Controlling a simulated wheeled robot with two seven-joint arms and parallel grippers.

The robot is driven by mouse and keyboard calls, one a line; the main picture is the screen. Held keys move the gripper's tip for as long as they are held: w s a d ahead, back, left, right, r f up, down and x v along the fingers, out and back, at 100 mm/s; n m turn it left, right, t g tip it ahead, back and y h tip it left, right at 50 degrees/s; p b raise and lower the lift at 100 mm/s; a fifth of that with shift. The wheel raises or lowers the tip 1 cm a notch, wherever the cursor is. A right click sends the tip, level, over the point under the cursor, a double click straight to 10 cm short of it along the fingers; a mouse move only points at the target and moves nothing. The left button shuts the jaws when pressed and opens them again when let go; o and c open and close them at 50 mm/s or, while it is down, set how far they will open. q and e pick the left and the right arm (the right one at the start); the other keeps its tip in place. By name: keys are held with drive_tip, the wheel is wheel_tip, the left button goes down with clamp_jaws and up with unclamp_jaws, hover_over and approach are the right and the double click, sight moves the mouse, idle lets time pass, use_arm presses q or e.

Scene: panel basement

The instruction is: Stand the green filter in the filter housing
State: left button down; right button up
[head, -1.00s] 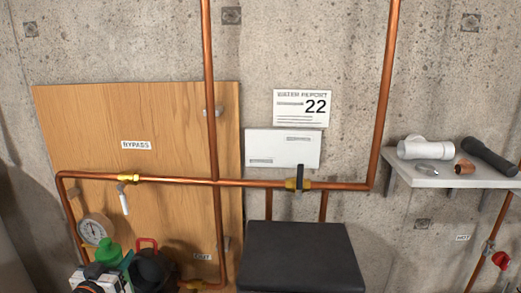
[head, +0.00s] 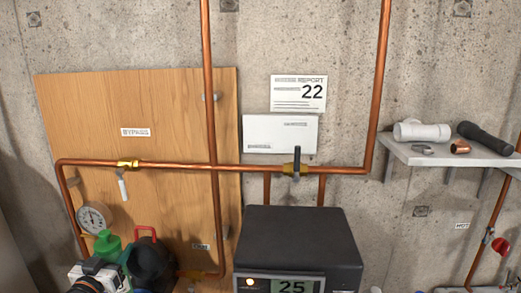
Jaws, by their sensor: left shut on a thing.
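The green filter (head: 108,243) shows at the lower left, its narrower top rising above my left gripper (head: 103,266). My left gripper is shut on it, and the gripper body hides its lower part. A black rounded vessel (head: 153,262) with a red handle stands just right of the filter, joined to the copper pipe; it looks like the filter housing. Its opening and base are not visible. The filter overlaps its left side in the picture; I cannot tell whether they touch. My right gripper is not in view.
A pressure gauge (head: 95,217) and copper pipework (head: 213,130) stand close behind, before a wooden panel (head: 180,115). A black-topped box with a display (head: 297,237) stands right of the vessel. A shelf (head: 440,157) with pipe fittings and a black flashlight is at right.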

use_arm(q)
drive_tip(key=c, duration=0.7)
unclamp_jaws()
drive_tip(key=shift+g, duration=0.5)
wheel_tip(320, 180, down, 4)
drive_tip(key=shift+f, duration=0.15)
drive_tip(key=shift+o, duration=1.2)
drive_tip(key=shift+w+a, duration=0.2)
drive_tip(key=shift+w, duration=0.05)
drive_tip(key=s+b, duration=0.3)
drive_tip(key=s, duration=0.8)
drive_tip(key=shift+s+a, duration=0.4)
